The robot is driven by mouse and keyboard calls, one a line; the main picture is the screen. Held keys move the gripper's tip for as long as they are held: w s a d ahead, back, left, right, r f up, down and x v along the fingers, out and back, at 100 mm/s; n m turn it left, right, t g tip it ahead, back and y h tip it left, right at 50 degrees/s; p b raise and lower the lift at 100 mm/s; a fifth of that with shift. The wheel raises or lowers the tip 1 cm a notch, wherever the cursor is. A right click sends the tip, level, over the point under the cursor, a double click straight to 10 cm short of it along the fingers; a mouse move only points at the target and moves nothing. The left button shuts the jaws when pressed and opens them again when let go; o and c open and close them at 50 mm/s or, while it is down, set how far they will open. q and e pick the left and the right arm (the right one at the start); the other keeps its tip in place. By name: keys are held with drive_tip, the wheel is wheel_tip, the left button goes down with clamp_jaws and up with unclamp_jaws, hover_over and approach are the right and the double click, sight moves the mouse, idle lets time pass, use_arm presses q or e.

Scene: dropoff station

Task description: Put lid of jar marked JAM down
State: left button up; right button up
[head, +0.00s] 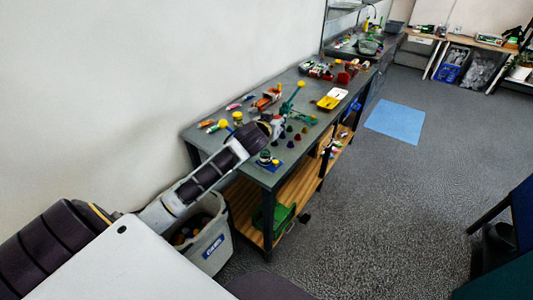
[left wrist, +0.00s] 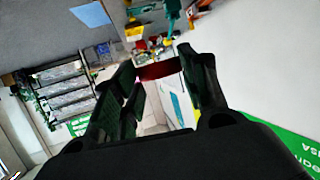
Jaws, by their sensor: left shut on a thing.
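My left gripper (head: 275,127) is over the near part of the grey workbench (head: 240,143) in the head view. In the left wrist view its fingers (left wrist: 160,69) are shut on a dark red, flat thing (left wrist: 157,71), which looks like a lid seen edge-on. In the head view the lid cannot be made out at the gripper. A small jar (head: 265,157) stands on a blue mat (head: 277,167) at the bench's near end, just below the gripper in the picture. Its label is too small to read. My right gripper is not in view.
Small dark cones (head: 290,129) stand right of the gripper. A green stand (head: 288,107), an orange item (head: 266,98) and a yellow tray (head: 331,98) are farther back. A grey bin (head: 208,246) is on the floor beside the bench. Bare bench shows near the front edge.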

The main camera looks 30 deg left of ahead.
use_arm(q)
drive_tip(key=a+f+n+y, duration=0.1)
drive_tip(key=a+f, duration=0.3)
drive_tip(key=f, duration=0.2)
drive_tip(key=shift+s+a+f, duration=0.15)
drive_tip(key=shift+s+f, duration=0.25)
drive_tip(key=shift+s, duration=0.05)
hover_over(264, 158)
drive_tip(key=shift+f, duration=2.5)
drive_tip(key=shift+f, duration=0.55)
wheel_tip(264, 158, down, 3)
drive_tip(key=shift+f+p, duration=0.15)
drive_tip(key=shift+p, duration=0.25)
drive_tip(key=shift+f, duration=0.1)
